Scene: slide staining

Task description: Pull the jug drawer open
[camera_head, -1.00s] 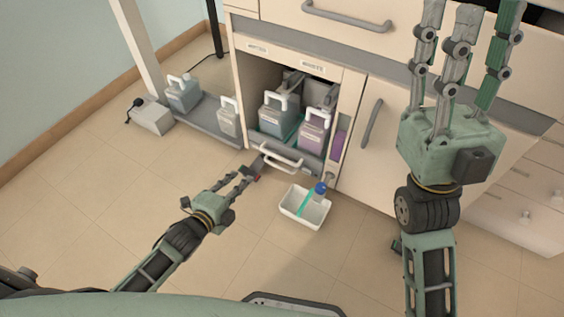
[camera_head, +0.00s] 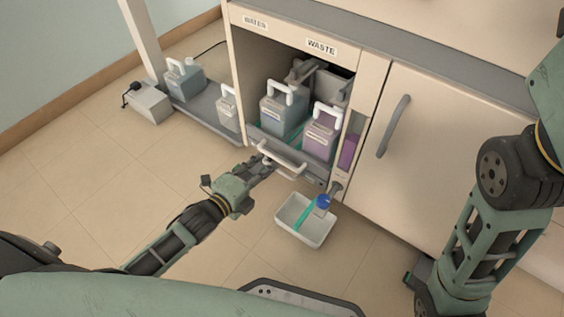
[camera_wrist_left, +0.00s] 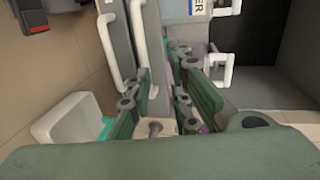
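The jug drawer (camera_head: 312,171) is the low grey pull-out in the cabinet opening. It carries a blue-grey jug (camera_head: 283,116) and a purple jug (camera_head: 321,138), both with white handles. Its white bar handle (camera_head: 285,168) faces the floor side. My left gripper (camera_head: 266,161) is at the left end of this handle. In the left wrist view its fingers (camera_wrist_left: 160,108) are apart, with a white bar (camera_wrist_left: 138,45) reaching down between or beside them; contact cannot be told. My right arm stands at the right; its gripper is out of the picture.
A white tray (camera_head: 290,215) with a blue-capped bottle (camera_head: 323,202) lies on the floor just below the drawer. A closed cabinet door (camera_head: 430,140) is at right. The left floor is clear.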

